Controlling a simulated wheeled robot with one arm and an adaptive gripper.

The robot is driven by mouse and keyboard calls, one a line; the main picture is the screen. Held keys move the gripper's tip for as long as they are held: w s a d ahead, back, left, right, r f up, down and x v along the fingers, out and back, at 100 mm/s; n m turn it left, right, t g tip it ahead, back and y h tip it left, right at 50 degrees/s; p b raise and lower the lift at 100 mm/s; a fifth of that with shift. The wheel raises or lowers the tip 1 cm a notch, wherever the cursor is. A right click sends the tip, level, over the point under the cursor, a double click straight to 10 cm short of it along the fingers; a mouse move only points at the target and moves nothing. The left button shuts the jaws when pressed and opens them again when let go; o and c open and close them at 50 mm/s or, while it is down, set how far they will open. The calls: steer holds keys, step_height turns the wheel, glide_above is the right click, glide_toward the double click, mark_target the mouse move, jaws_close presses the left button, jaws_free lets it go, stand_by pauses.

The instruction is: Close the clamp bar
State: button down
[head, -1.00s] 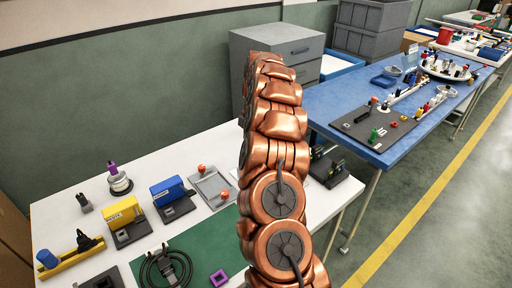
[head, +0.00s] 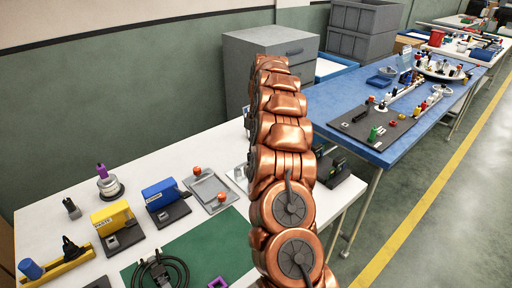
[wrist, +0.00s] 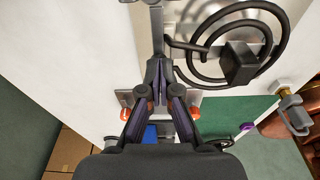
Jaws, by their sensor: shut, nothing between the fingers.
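In the wrist view my gripper (wrist: 158,72) is shut, its dark fingertips together with nothing between them. Close to the tips is a grey upright bar (wrist: 156,18). Around the fingers lies a grey plate (wrist: 208,102) with an orange knob (wrist: 125,113) on the left and another (wrist: 195,112) on the right. In the head view a grey plate (head: 206,189) with two orange balls lies on the white table. I cannot tell for certain which part is the clamp bar, or whether the fingers touch anything. My arm hides my gripper in the head view.
A black coil (wrist: 230,50) with a block is close on the right in the wrist view. The white table (head: 60,215) also holds a blue box (head: 160,192), a yellow box (head: 112,215) and a green mat (head: 205,240). A blue table (head: 330,95) stands beyond my arm.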

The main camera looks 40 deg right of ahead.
steer(key=shift+r, duration=0.2)
stand_by(0.3)
steer(key=d+r+p, duration=0.7)
steer(key=r+p, duration=0.2)
steer(key=r, duration=0.3)
steer(key=shift+w+r, duration=0.2)
steer(key=shift+r, duration=0.05)
stand_by(0.7)
steer(key=shift+a, duration=0.1)
